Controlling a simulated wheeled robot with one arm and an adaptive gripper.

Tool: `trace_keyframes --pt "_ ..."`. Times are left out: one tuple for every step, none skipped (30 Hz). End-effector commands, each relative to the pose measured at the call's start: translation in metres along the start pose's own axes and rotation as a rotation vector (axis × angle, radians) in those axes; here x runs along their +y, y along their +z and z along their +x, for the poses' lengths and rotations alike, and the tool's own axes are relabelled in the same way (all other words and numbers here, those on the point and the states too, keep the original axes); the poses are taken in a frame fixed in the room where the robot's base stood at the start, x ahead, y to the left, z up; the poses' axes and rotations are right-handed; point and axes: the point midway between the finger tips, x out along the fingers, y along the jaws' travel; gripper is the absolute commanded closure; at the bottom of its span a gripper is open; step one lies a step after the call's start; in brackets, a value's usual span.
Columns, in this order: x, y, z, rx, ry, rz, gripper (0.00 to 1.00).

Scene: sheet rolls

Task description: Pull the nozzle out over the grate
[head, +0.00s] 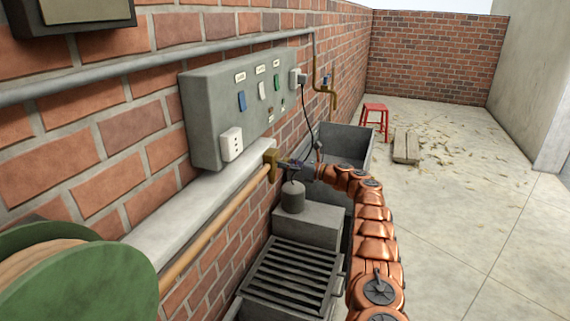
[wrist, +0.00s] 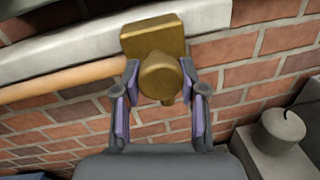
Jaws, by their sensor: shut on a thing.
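The brass nozzle (head: 270,164) is against the brick wall at the end of a tan hose (head: 215,228). In the wrist view the nozzle (wrist: 158,78) shows a round brass end in front of a square brass block. My gripper (head: 288,165) reaches it from the right. In the wrist view my gripper (wrist: 160,84) has its two purple-padded fingers on either side of the round brass end, shut on it. The dark slatted grate (head: 290,275) lies below, near the foot of the wall, with nothing seen on its slats.
A green reel (head: 85,285) stands at the lower left, by the hose. A grey block (head: 312,222) with a dark cylinder (head: 293,197) is behind the grate. A grey trough (head: 345,145), a red stool (head: 375,118) and a plank (head: 406,147) are farther back. Floor at right is open.

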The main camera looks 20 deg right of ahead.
Motion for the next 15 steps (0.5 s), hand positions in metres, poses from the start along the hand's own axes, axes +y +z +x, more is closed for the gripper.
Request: trace_keyframes --pt "0.0042 -0.0020 0.0051 0.003 0.011 0.001 1.00" --pt "0.0039 -0.0018 0.0045 0.003 0.010 0.001 1.00" --pt "0.0035 -0.0015 0.0038 0.002 0.010 0.001 1.00" --pt "0.0033 -0.0013 0.0034 0.002 0.010 0.000 1.00" --pt "0.0032 -0.0009 0.0031 0.002 0.010 0.000 1.00" --pt "0.0031 -0.0006 0.0029 0.002 0.010 0.000 0.57" --pt "0.0031 -0.0005 0.0028 0.001 0.010 0.000 0.54" --pt "0.0028 -0.0003 0.0024 0.001 0.009 -0.001 0.51" --pt "0.0027 -0.0001 0.0021 0.001 0.008 -0.001 0.47" --pt "0.0026 0.0002 0.0019 0.001 0.008 -0.001 0.44" --pt "0.0016 0.0005 0.0008 0.000 0.007 -0.001 0.41" --pt "0.0008 0.0010 -0.0004 0.000 0.005 -0.002 0.37" --pt "0.0003 0.0013 -0.0010 -0.001 0.004 -0.002 0.33" --pt "0.0000 0.0013 -0.0014 -0.001 0.003 -0.002 0.32" --pt "-0.0002 0.0015 -0.0017 -0.001 0.003 -0.002 0.32"
